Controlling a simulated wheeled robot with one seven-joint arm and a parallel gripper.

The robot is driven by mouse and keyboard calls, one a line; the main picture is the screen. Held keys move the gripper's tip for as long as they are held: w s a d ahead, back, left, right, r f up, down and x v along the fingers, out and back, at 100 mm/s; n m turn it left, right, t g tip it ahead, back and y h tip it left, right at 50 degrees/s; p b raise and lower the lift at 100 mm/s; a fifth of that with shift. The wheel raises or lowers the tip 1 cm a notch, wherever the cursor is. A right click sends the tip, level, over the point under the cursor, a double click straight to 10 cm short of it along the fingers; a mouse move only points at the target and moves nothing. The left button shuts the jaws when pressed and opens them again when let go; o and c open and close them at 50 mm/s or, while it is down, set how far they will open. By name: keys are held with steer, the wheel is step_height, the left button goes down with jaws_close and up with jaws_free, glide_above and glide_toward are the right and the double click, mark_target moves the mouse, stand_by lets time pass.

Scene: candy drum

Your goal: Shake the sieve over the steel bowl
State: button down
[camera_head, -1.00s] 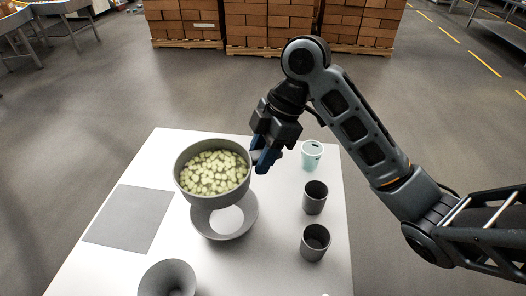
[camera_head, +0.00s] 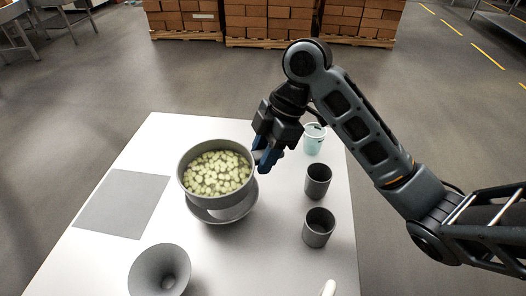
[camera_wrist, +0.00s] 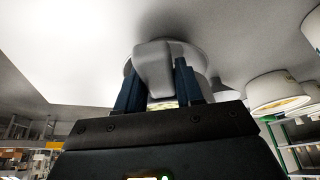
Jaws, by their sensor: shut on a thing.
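The sieve (camera_head: 188,190) is a deep grey round pan, full of pale green candies (camera_head: 217,173). My gripper (camera_head: 268,158) is shut on its handle at the pan's right side. The wrist view, turned upside down, shows the grey handle (camera_wrist: 153,66) between my dark blue fingers (camera_wrist: 158,88). The sieve is about level and held above the steel bowl (camera_head: 241,209), a wide grey bowl on the white table. The sieve hides much of the bowl, so I cannot see what is in it.
Two dark grey cups (camera_head: 318,181) (camera_head: 319,227) and a pale mint cup (camera_head: 313,140) stand right of the bowl. A grey funnel-like piece (camera_head: 160,270) is at the front left. A flat grey mat (camera_head: 122,203) lies left on the white table (camera_head: 178,130). Stacked boxes stand well behind.

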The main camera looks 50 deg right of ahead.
steer(key=shift+d, duration=0.1)
steer(key=shift+d+b, duration=0.3)
steer(key=shift+d, duration=0.65)
steer(key=a, duration=0.4)
steer(key=d, duration=0.4)
steer(key=shift+a+r, duration=0.1)
steer(key=shift+a, duration=2.05)
steer(key=shift+d, duration=2.2)
steer(key=shift+p, duration=0.3)
